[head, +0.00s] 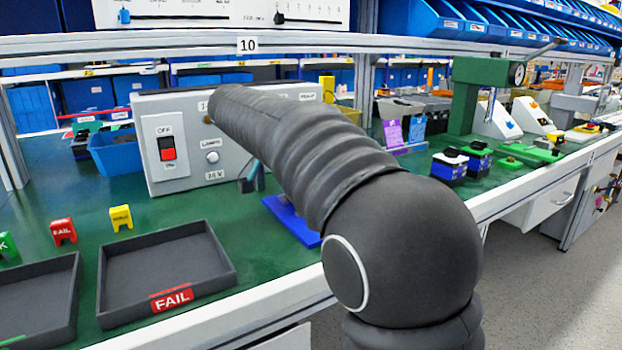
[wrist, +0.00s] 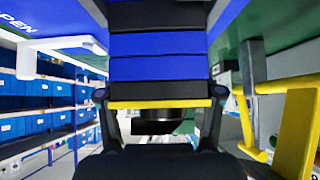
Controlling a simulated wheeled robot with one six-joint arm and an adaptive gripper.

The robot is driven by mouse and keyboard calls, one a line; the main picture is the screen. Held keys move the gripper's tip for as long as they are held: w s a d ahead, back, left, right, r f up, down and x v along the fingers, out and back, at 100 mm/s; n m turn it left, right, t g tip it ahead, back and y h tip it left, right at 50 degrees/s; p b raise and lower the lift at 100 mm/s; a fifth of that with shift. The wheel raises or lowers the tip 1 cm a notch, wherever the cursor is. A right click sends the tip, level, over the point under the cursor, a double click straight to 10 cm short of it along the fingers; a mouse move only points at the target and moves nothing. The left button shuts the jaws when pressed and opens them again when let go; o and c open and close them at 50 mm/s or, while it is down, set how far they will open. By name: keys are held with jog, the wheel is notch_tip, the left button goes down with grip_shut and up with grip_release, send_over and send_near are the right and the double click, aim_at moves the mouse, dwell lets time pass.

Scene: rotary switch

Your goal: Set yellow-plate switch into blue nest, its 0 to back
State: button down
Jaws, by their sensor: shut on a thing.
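In the wrist view my gripper (wrist: 158,98) is shut on a rotary switch (wrist: 158,55) with a banded black and blue body. Its yellow plate (wrist: 160,104) lies edge-on between the fingers, and a black knob (wrist: 155,126) projects beyond the plate. I cannot read the 0 mark. In the head view my arm hides the gripper and the held switch. A flat blue piece (head: 288,216), seemingly the blue nest, lies on the green bench and is partly covered by my arm. I cannot tell how the switch stands relative to it.
A grey test box (head: 185,175) with a red switch stands behind my arm. A dark FAIL tray (head: 120,302) lies at front left. Other blue-bodied switches (head: 449,167) stand to the right, near a green press (head: 478,90). Yellow bars (wrist: 296,130) show close at right in the wrist view.

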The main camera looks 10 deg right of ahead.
jog(key=shift+f, duration=0.15)
jog(key=shift+c, duration=0.9)
grip_release()
jog(key=shift+a+r, duration=0.1)
jog(key=shift+r, duration=0.25)
jog(key=p+v, duration=0.1)
jog(key=v, duration=1)
jog(key=shift+a+r+p, duration=0.2)
jog(key=shift+a+p, duration=0.05)
jog(key=shift+p, duration=0.1)
jog(key=shift+s, duration=0.1)
